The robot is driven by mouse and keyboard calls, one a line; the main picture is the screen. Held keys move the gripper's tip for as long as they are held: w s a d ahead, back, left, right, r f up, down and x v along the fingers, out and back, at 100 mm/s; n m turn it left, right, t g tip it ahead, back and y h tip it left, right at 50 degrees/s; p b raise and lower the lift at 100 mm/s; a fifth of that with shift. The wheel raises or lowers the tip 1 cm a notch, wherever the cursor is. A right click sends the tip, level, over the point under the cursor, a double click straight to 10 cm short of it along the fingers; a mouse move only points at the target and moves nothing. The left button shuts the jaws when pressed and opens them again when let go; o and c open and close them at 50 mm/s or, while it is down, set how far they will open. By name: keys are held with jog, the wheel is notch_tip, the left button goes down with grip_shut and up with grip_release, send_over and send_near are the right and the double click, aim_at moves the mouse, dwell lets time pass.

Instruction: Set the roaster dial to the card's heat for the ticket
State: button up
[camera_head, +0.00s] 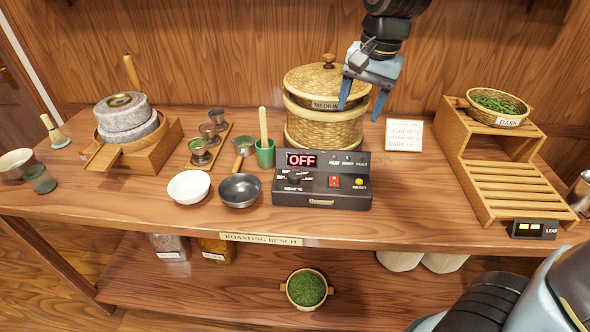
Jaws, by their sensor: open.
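The roaster control box (321,190) stands at the front middle of the bench, dark grey, its display (301,159) reading OFF in red. Its heat dial (296,175) is at the left of the face, with small marks around it; its exact setting is too small to read. A red switch (333,182) and a yellow button (359,182) are to its right. The white card (404,134) stands behind and right of the box; its lines of heats are too small to read surely. My gripper (363,108) is open and empty, above and behind the box, beside the lidded basket. No ticket is readable.
A lidded basket (318,125) labelled MEDIUM stands behind the box. White (188,186) and dark (240,190) bowls and a green cup (265,153) are left of it. A wooden stepped rack (520,182) holds a DARK basket (497,106). Bench (420,200) between box and rack is clear.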

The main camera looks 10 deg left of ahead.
jog(key=m+g+h, duration=0.1)
jog(key=h, duration=0.1)
send_over(294, 174)
notch_tip(294, 174, down, 6)
notch_tip(294, 174, down, 13)
jog(key=shift+f, duration=0.2)
jog(key=shift+c, duration=0.2)
jog(key=c, duration=1)
